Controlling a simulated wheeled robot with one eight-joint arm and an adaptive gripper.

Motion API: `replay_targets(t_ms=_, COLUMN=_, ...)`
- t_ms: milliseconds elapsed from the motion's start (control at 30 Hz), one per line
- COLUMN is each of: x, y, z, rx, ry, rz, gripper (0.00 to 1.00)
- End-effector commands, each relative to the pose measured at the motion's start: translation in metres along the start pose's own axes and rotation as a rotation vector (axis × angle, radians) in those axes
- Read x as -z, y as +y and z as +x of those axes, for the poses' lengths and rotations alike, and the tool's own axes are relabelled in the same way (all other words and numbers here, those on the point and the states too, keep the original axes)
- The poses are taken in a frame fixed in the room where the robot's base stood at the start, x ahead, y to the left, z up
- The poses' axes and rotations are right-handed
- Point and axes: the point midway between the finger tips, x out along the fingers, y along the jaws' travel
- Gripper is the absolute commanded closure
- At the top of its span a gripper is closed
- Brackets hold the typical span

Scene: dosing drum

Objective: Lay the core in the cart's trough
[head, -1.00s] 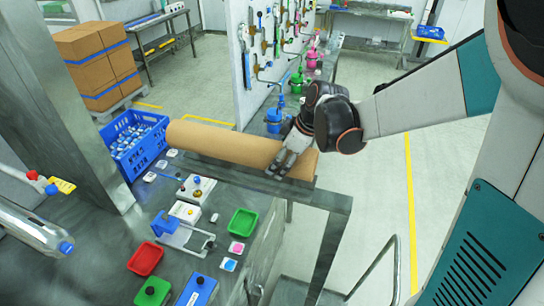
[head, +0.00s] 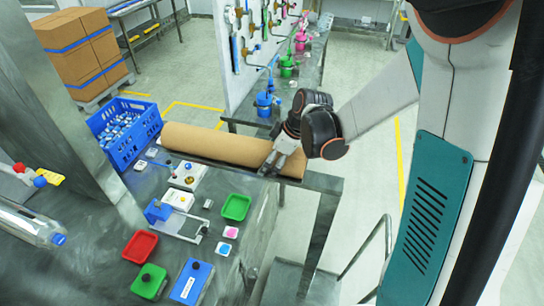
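The core, a long brown cardboard tube (head: 215,146), lies on its side along the far edge of the grey metal table in the head view. A grey metal frame with a bent rail (head: 370,254) stands at the lower right; I cannot make out for certain which part is the cart's trough.
A blue crate (head: 128,130) of bottles stands beside the core's left end. The table holds a red tray (head: 140,246), a green tray (head: 236,207), a blue box (head: 191,281) and small devices. Floor is clear right of the table, past a yellow line (head: 399,165).

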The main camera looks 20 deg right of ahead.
Motion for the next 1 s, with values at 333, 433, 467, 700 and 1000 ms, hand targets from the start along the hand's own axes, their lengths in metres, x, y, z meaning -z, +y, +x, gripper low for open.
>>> replay_targets(t_ms=333, x=0.001, y=0.001, z=-0.001, rx=-0.001, ry=0.004, rz=0.003, gripper=0.04)
replay_targets(t_ms=433, x=0.002, y=0.001, z=-0.003, rx=-0.001, ry=0.004, rz=0.003, gripper=0.04)
replay_targets(t_ms=467, x=0.002, y=0.001, z=-0.004, rx=-0.001, ry=0.004, rz=0.003, gripper=0.04)
replay_targets(t_ms=700, x=0.001, y=0.001, z=-0.030, rx=-0.001, ry=0.005, rz=0.005, gripper=0.04)
replay_targets(t_ms=1000, x=0.001, y=0.001, z=-0.082, rx=-0.002, ry=0.005, rz=0.006, gripper=0.04)
